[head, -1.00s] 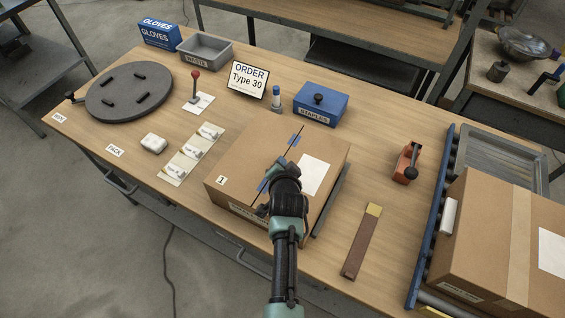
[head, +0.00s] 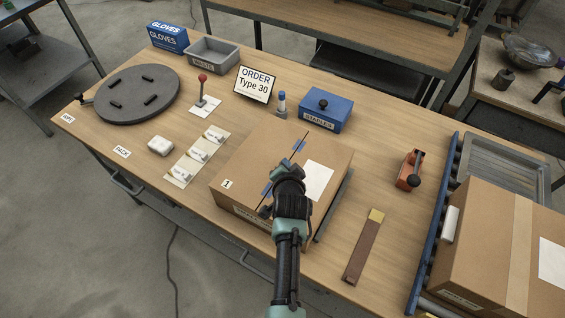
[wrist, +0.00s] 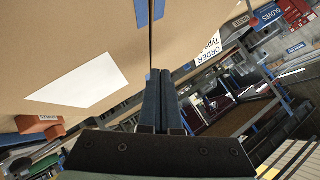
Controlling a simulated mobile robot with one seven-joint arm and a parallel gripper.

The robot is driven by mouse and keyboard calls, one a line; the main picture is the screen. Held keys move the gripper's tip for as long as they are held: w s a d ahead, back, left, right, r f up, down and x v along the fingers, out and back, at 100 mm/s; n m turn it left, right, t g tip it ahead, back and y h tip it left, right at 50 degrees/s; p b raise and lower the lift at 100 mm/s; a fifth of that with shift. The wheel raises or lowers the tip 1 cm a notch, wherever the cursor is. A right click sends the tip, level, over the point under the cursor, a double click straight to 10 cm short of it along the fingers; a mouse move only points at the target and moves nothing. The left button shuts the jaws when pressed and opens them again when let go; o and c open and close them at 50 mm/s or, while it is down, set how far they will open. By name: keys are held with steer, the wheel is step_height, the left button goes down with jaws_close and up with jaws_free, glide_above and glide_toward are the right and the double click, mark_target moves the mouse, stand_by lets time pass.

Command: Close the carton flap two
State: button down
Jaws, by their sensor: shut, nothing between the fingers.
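The brown carton (head: 238,168) stands on the wooden bench, with its top flaps lying about flat and meeting along a dark seam. The left flap bears a "1" label (head: 227,184); the right flap carries a white sheet (head: 316,181), also visible in the wrist view (wrist: 78,85). Blue tape marks (head: 299,145) sit on both sides of the seam. My gripper (wrist: 161,76) is shut and empty, its fingertips at the seam in the wrist view. I cannot tell whether they touch the carton. In the head view my arm covers the carton's near middle and hides the fingertips.
A blue staples box (head: 322,112) and order sign (head: 255,84) stand behind the carton. An orange tool (head: 409,172) and a brown strip (head: 364,247) lie to its right. A second carton (head: 478,240) sits on the conveyor at far right.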

step_height(320, 180, up, 5)
steer(key=p, duration=0.3)
steer(key=shift+w+d+f, duration=0.1)
steer(key=shift+w+f, duration=0.05)
steer(key=s+a+r, duration=0.3)
steer(key=s+r, duration=0.3)
steer(key=shift+s+a+b, duration=0.2)
steer(key=shift+a+b, duration=0.15)
steer(key=shift+b, duration=0.1)
